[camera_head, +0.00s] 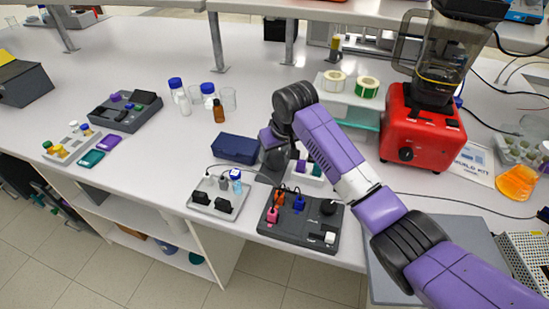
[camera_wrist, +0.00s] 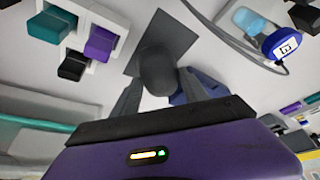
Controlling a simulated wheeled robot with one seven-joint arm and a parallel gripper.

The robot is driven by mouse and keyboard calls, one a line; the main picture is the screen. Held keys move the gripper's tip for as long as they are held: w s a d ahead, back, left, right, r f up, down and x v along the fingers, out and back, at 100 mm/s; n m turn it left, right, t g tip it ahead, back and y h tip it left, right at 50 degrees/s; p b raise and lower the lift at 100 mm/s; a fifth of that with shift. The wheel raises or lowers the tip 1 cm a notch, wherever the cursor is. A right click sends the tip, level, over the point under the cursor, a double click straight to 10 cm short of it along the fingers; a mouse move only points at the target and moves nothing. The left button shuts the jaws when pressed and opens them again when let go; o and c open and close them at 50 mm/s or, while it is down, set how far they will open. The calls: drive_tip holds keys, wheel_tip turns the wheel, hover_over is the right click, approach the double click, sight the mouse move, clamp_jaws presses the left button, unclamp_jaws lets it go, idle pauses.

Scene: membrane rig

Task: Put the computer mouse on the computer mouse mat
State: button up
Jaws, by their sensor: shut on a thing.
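The computer mouse (camera_wrist: 157,72) is a dark grey rounded shape between the two fingers of my gripper (camera_wrist: 158,92) in the wrist view. My gripper is shut on it. The mouse mat (camera_wrist: 168,36) is a flat dark grey square just beyond and under the mouse, which overlaps it in this view. Whether the mouse touches the mat I cannot tell. In the head view my gripper (camera_head: 275,160) points down over the bench right of the dark blue box, with the mat (camera_head: 266,179) showing partly below it. The arm hides part of this spot.
The dark blue box (camera_head: 235,149) stands left of my gripper. A grey tray with plugs (camera_head: 228,211) and a dark panel with coloured plugs (camera_head: 335,214) lie in front. A white holder with coloured blocks (camera_wrist: 97,18) is close by. A red blender (camera_head: 418,125) stands at the right.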

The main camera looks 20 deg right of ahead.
sight(276, 156)
drive_tip(key=shift+f, duration=1.55)
drive_tip(key=o, duration=1.4)
drive_tip(key=b+v, duration=0.1)
drive_tip(key=v, duration=1.1)
drive_tip(key=shift+w, duration=0.1)
